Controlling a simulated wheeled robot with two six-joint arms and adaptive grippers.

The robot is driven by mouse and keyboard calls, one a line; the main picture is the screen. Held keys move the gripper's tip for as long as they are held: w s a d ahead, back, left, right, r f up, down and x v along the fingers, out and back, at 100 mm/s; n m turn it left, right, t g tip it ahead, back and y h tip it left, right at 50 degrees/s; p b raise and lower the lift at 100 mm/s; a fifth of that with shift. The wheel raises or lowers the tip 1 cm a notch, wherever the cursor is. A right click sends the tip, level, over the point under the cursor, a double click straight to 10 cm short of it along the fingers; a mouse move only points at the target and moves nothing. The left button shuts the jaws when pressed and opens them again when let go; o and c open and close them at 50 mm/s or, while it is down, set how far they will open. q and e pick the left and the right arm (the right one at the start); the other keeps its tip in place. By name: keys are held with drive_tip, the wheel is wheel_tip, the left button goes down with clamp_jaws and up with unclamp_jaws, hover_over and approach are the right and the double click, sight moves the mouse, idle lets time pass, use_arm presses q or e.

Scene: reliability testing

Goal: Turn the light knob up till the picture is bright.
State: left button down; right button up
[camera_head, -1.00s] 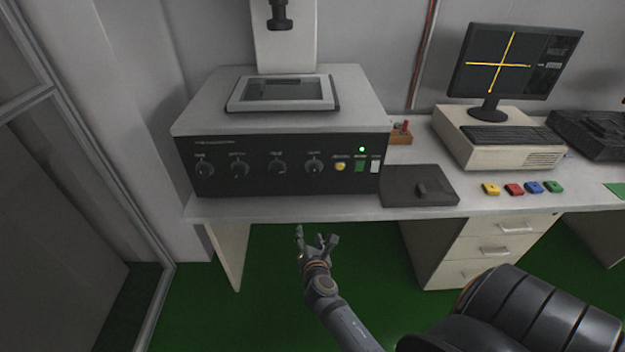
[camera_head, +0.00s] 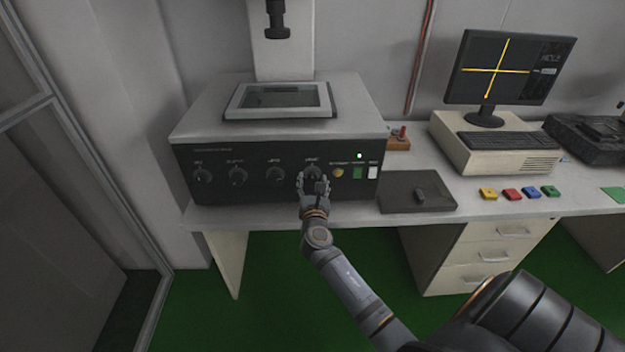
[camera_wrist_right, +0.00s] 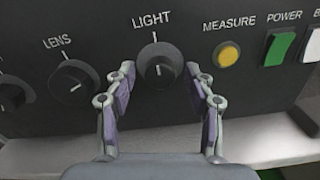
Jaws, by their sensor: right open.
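The black light knob (camera_wrist_right: 159,66) sits on the instrument's dark front panel under the word LIGHT; it also shows in the head view (camera_head: 313,170), partly behind my gripper. My right gripper (camera_head: 314,184) is open just in front of it. In the wrist view the two fingers of my right gripper (camera_wrist_right: 161,77) stand left and right of the knob, with gaps to it. The monitor (camera_head: 510,68) shows a yellow cross on a dark screen. My left gripper is not in view.
The lens knob (camera_wrist_right: 72,84) is left of the light knob. The yellow measure button (camera_wrist_right: 226,54) and green power switch (camera_wrist_right: 279,47) are to its right. A dark pad (camera_head: 400,203) lies on the desk right of the instrument. Several coloured blocks lie farther right.

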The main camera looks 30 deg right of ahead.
drive_tip(key=shift+w+d, duration=0.2)
drive_tip(key=shift+w, duration=0.1)
clamp_jaws()
